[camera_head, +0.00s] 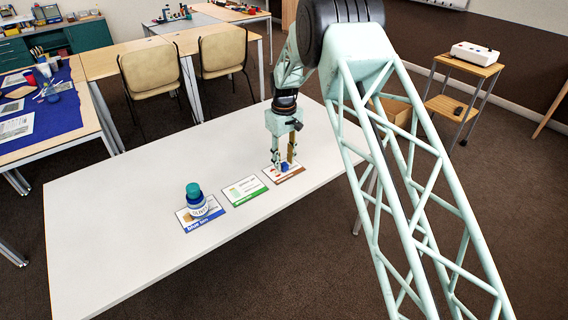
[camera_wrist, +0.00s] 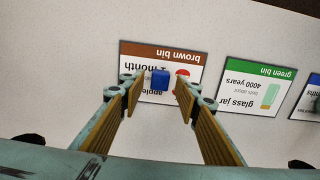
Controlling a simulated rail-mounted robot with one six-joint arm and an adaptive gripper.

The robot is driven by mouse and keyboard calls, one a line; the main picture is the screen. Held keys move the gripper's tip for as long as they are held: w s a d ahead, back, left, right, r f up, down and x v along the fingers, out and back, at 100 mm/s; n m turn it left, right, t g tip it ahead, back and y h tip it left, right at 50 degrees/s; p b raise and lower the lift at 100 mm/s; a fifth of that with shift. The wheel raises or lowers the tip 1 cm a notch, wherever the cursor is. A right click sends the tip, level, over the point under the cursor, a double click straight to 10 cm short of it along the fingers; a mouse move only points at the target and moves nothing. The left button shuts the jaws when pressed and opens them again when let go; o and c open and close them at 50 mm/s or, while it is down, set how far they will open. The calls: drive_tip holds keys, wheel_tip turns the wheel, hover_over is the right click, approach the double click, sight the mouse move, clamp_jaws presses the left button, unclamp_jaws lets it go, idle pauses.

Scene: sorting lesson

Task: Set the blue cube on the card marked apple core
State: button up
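The small blue cube (camera_wrist: 160,79) rests on the card with the brown band (camera_wrist: 150,52), which reads brown bin, 1 month and "apple", its last word partly hidden. In the head view the cube (camera_head: 285,167) shows low between my fingers, on the brown-banded card (camera_head: 294,175) at the right of the row. My gripper (camera_wrist: 160,88) is open, with one finger on each side of the cube and a visible gap on both sides. The fingers point down at the card and hide part of its lower edge.
The green-banded glass jar card (camera_head: 244,191) lies left of the brown one. Further left, a blue-banded card (camera_head: 188,225) bears a round container with a teal top (camera_head: 194,192). The white table (camera_head: 110,215) is otherwise clear. Chairs and other tables stand behind.

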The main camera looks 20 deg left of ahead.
sight(284, 164)
wheel_tip(284, 164, up, 10)
drive_tip(key=p, duration=0.1)
drive_tip(key=shift+r+p, duration=0.2)
drive_tip(key=shift+p, duration=0.15)
idle(0.7)
idle(0.3)
